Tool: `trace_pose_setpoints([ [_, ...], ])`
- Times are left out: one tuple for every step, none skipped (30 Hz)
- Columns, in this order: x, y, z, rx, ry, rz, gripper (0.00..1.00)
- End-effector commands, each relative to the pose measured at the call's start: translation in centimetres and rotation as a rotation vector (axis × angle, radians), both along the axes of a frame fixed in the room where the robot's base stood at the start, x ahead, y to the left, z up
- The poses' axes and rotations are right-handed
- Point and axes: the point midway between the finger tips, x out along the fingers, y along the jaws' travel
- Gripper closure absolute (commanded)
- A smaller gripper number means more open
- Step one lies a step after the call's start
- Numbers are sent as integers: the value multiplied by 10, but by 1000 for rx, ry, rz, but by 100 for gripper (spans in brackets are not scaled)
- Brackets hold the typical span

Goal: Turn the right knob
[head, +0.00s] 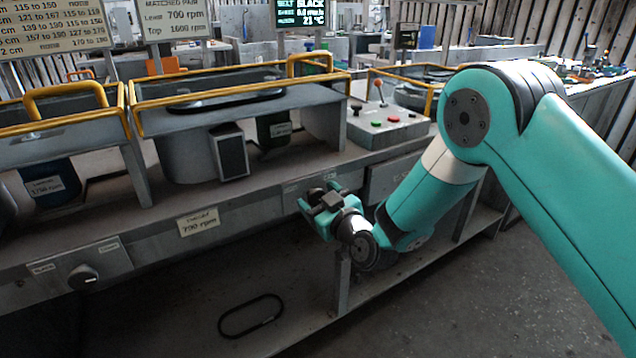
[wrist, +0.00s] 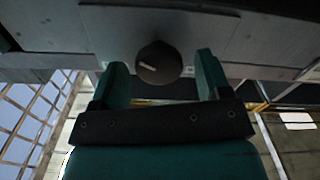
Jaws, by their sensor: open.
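The right knob (wrist: 159,63) is a dark round dial with a short pale pointer line, mounted on the grey front panel. In the wrist view it shows between the two green fingers of my gripper (wrist: 161,66), near their tips, with a gap on each side. I cannot tell how deep the fingers reach around it. In the head view my gripper (head: 318,201) is at the bench's front rail, below two small labels, and covers most or all of this knob. The left knob (head: 84,277) is on the same rail at the far left, away from my gripper.
A paper label reading 790 rpm (head: 199,222) is on the rail between the knobs. A control box (head: 385,124) with red and green buttons and a lever stands on the bench. Yellow-railed housings (head: 240,95) stand behind. A black belt loop (head: 250,316) lies on the lower shelf.

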Motion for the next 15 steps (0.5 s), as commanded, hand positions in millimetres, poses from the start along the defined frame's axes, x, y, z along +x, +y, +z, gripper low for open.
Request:
trace_pose_setpoints([
  [3, 2, 2, -1, 0, 1, 29],
  [4, 3, 2, 1, 0, 0, 29],
  [5, 4, 2, 1, -1, 0, 29],
  [6, 5, 1, 0, 0, -1, 29],
  [7, 5, 1, 1, 0, -1, 29],
  [7, 5, 0, 2, 1, -1, 29],
  [8, 5, 0, 2, 1, -1, 29],
  [8, 5, 0, 2, 1, -2, 29],
  [8, 5, 0, 2, 1, -2, 29],
  [8, 5, 0, 2, 1, -2, 29],
  [8, 5, 0, 2, 1, -2, 29],
  [8, 5, 0, 2, 1, -2, 29],
  [8, 5, 0, 2, 1, -2, 29],
  [8, 5, 0, 1, 0, -2, 36],
  [8, 5, 0, 1, 0, -2, 45],
])
